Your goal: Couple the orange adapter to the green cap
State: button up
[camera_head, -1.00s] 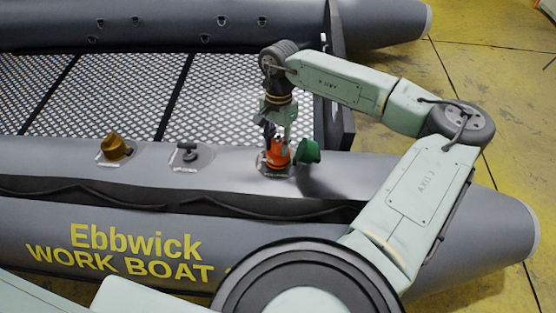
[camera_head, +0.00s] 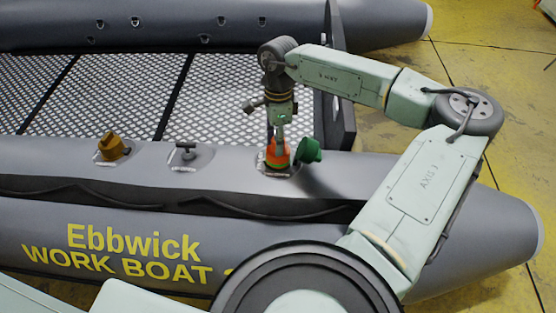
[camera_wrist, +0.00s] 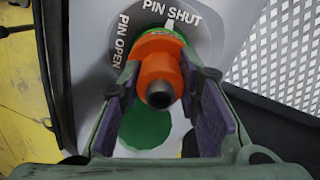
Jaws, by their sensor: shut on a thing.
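The orange adapter (camera_head: 277,155) sits upright at the right-hand fitting on the boat's grey tube. In the wrist view the adapter (camera_wrist: 158,68) lies between my fingers, its dark bore facing the camera. My gripper (camera_head: 278,139) comes down from above and is shut on it; the purple finger pads show in the wrist view (camera_wrist: 163,88). The green cap (camera_head: 309,151) is tilted just to the right of the adapter. A green disc (camera_wrist: 146,126), probably the cap, shows below the adapter in the wrist view. A green rim shows behind the adapter; how they engage is hidden.
The plate around the fitting reads "PIN SHUT" (camera_wrist: 171,14) and "PIN OPEN" (camera_wrist: 121,40). A dark fitting (camera_head: 186,151) and a brown-yellow cap (camera_head: 112,147) stand further left on the tube. The patterned deck (camera_head: 225,100) behind is clear.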

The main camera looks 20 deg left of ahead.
jog(key=o, duration=1.3)
jog(key=shift+c, duration=0.2)
notch_tip(320, 180, up, 12)
jog(key=w, duration=0.2)
jog(key=shift+w+a, duration=0.15)
jog(key=shift+a, duration=0.05)
